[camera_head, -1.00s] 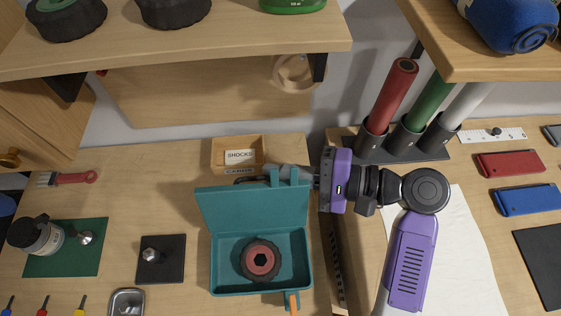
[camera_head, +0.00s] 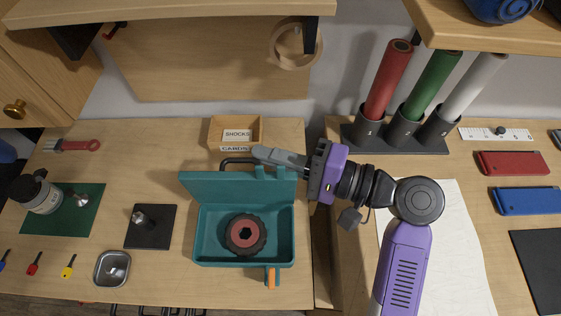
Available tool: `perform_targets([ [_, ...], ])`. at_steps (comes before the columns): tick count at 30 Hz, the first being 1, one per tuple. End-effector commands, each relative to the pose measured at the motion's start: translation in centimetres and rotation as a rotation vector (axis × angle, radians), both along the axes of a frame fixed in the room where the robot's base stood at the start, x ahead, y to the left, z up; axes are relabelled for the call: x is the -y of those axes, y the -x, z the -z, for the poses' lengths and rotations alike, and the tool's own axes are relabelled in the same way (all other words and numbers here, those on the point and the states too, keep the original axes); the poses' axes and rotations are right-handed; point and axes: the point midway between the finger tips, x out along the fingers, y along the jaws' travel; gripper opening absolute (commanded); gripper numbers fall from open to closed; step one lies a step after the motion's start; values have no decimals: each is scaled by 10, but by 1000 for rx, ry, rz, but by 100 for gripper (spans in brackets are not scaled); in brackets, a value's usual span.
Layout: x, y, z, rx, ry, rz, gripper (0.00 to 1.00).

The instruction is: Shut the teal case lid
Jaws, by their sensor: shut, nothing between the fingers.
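The teal case (camera_head: 214,264) stands on the left worktop with its lid (camera_head: 225,186) raised at the back, tilted up and open. A wheel (camera_head: 246,234) with a black tyre and red hub lies in the case. An orange latch (camera_head: 271,277) hangs at the case's front right. My gripper (camera_head: 255,152), grey-fingered on a purple wrist, reaches in from the right, behind the lid's top right edge. Its fingers are together and hold nothing. I cannot tell whether they touch the lid.
A wooden box (camera_head: 236,133) labelled SHOCKS and CARDS stands just behind my fingers. A rack (camera_head: 395,141) with red, green and white rolls stands behind my arm. A black pad (camera_head: 150,227) and a metal tray (camera_head: 112,268) lie left of the case.

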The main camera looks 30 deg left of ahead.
Motion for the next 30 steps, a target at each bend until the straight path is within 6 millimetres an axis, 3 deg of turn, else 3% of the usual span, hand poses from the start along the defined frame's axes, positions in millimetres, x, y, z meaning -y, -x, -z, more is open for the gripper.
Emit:
perform_targets([
  [19,30,52,-5,278,-172,1,0],
  [30,49,82,8,270,-166,2,0],
])
